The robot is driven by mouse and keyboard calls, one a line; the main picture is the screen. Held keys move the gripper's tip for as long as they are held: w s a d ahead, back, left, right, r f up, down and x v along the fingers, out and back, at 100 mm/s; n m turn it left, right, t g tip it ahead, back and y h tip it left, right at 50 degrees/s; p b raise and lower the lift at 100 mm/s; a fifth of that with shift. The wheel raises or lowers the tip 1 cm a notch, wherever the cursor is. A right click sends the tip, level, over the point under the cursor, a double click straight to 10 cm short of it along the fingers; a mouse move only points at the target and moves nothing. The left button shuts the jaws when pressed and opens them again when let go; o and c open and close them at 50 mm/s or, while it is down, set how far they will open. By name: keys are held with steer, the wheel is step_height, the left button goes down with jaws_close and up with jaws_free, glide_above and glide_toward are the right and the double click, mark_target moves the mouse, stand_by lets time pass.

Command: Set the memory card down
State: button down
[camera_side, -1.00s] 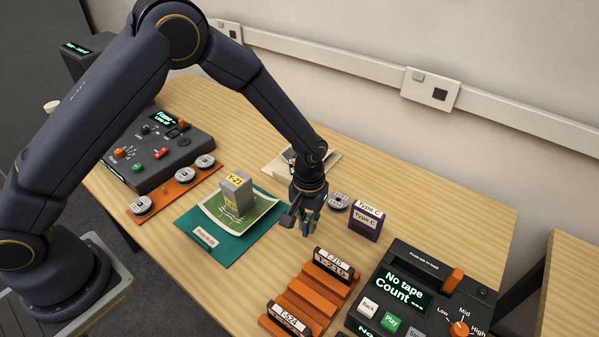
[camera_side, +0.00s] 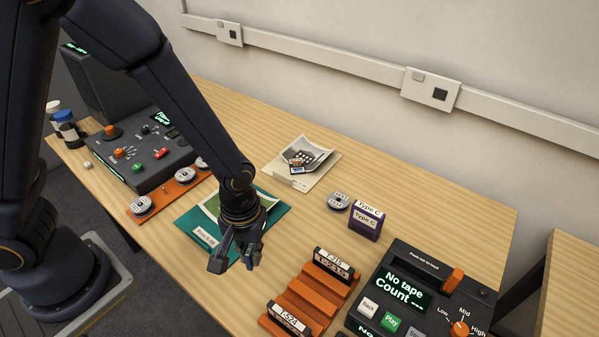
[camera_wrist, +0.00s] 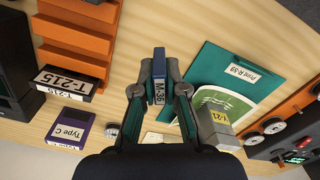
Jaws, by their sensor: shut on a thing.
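My gripper (camera_side: 236,262) is low in front of the teal folder, over bare wood, in the side view. In the wrist view my gripper (camera_wrist: 160,88) is shut on a small blue card (camera_wrist: 159,58) with a white label reading M-36, which I take as the memory card. The card sits upright between the fingertips. In the side view the fingers mostly hide it, and I cannot tell whether it touches the table.
The teal folder (camera_wrist: 202,66) bears a green print and a grey Y-21 block (camera_wrist: 214,128). An orange rack (camera_side: 296,292) with T-215 and T-524 tapes stands to the right. A purple Type C box (camera_side: 366,221) and a reel (camera_side: 339,201) are behind it.

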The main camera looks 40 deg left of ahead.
mark_target(250, 251)
step_height(250, 251, down, 8)
steer(key=shift+s+d+r, duration=0.15)
steer(key=shift+r, duration=0.1)
steer(key=c, duration=1.2)
jaws_free()
steer(key=shift+f, duration=0.1)
step_height(250, 251, up, 12)
steer(key=shift+r, duration=0.1)
steer(key=s+a+r+m+t, duration=0.2)
steer(key=a+r, duration=0.5)
steer(key=r, duration=0.3)
steer(key=s+a+r+m+t, duration=0.2)
steer(key=s+a+r+t, duration=0.1)
steer(key=a+r, duration=0.5)
step_height(250, 251, up, 3)
steer(key=shift+f+m+t, duration=0.15)
steer(key=shift+m+t, duration=0.15)
steer(key=shift+m, duration=0.1)
